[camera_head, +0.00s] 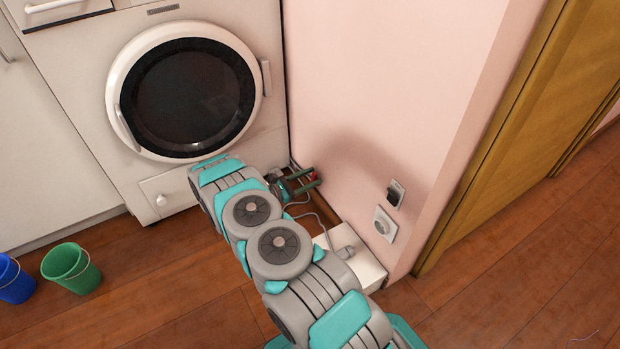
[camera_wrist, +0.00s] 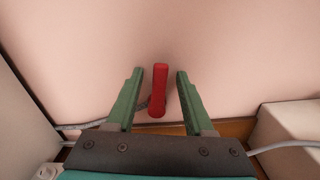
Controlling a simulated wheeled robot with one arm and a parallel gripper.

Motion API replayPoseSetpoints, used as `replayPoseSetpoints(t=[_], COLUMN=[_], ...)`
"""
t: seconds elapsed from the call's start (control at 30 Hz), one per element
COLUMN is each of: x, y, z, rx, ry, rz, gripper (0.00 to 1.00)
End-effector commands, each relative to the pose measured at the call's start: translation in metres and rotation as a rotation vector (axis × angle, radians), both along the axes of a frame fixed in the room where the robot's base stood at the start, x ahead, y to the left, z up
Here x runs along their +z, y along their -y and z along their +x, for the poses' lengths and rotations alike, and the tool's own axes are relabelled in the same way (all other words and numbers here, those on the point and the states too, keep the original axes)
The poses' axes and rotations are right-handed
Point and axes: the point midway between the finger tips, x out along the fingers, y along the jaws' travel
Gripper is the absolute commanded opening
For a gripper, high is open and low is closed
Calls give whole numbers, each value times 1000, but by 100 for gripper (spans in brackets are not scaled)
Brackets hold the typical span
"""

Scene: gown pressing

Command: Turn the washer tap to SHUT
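The washer tap shows as a red handle (camera_wrist: 159,88) against the pink wall in the wrist view. It looks upright there, long side up and down. My gripper (camera_wrist: 158,82) is open, with one green finger on each side of the handle and a visible gap to both. Whether the handle lies fully between the fingertips in depth, I cannot tell. In the head view my gripper (camera_head: 308,182) is low by the wall, beside the washer, and a small bit of the red handle (camera_head: 315,175) shows at its fingers. No SHUT marking is visible.
The washing machine (camera_head: 270,110) stands left of the tap. A white box (camera_head: 368,268) sits on the floor along the wall, below sockets (camera_head: 385,225). Grey hoses or cables run near the gripper. Blue (camera_head: 14,280) and green (camera_head: 72,268) buckets stand at left.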

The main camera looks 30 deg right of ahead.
Motion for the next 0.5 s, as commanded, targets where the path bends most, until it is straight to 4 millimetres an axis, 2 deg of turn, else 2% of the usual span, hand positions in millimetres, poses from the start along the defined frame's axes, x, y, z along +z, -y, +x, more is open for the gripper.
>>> replayPoseSetpoints(t=[0.07, 0.43, 0.5], x=[0, 0, 0], y=[0, 0, 0], z=[0, 0, 0], rx=[0, 0, 0], ry=[0, 1, 1], rz=[0, 0, 0], gripper=[45, 3, 0])
